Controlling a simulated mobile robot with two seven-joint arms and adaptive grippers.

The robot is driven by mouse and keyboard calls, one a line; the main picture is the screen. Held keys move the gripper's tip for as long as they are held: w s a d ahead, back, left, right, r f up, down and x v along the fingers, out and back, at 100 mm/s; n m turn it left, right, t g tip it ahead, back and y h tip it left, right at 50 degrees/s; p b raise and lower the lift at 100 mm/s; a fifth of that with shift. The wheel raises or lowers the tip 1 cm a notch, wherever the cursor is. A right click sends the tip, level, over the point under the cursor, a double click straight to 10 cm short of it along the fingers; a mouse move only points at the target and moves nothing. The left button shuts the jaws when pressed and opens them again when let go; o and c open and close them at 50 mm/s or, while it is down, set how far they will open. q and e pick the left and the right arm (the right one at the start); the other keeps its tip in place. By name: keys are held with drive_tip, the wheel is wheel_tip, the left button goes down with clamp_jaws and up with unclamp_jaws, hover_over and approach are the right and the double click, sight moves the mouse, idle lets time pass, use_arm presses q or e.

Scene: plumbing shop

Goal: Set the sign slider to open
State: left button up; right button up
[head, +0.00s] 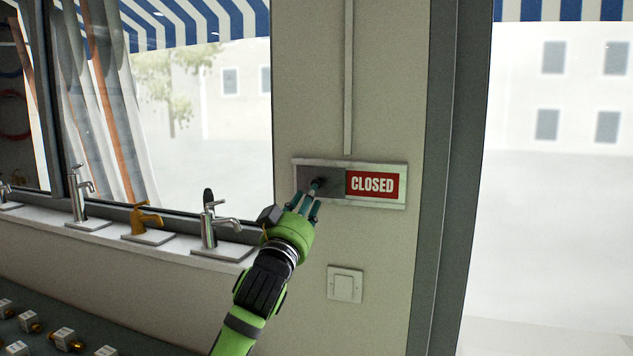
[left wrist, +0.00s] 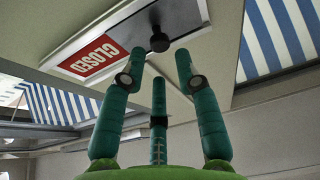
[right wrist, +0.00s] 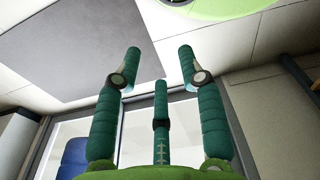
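The sign (head: 350,184) is a pale framed plate on the wall between window and door. Its red panel (head: 372,185) reads CLOSED on the right half, and the left half is a grey slider plate. A dark round knob (left wrist: 159,40) stands out from the grey plate. My left gripper (head: 308,203) is in front of the plate's left part. In the left wrist view its fingers are spread, with the knob just beyond and between the tips; I see no contact. The fingers partly cover the knob in the head view. My right gripper (right wrist: 160,58) is open and empty, away from the sign.
A light switch (head: 345,284) is on the wall below the sign. Several taps, including a chrome one (head: 209,225) and a brass one (head: 146,219), stand on the window sill at left. Small fittings lie on a surface at lower left. A dark door frame (head: 447,180) stands right of the sign.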

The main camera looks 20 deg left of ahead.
sight(318, 183)
use_arm(q)
drive_tip(key=shift+w+d+r+p, duration=0.25)
drive_tip(key=shift+w+r+p, duration=0.45)
drive_tip(key=shift+w, duration=0.4)
drive_tip(key=shift+w+a+r+p, duration=0.1)
drive_tip(key=shift+w+p, duration=0.1)
drive_tip(key=shift+w, duration=0.4)
drive_tip(key=shift+w+r+p, duration=0.1)
drive_tip(key=shift+w+p, duration=0.05)
drive_tip(key=shift+w, duration=0.45)
clamp_jaws()
drive_tip(key=shift+a, duration=0.1)
use_arm(e)
drive_tip(key=r, duration=0.2)
drive_tip(key=shift+s+a+r, duration=0.15)
drive_tip(key=shift+s+r, duration=0.05)
drive_tip(key=shift+r, duration=0.2)
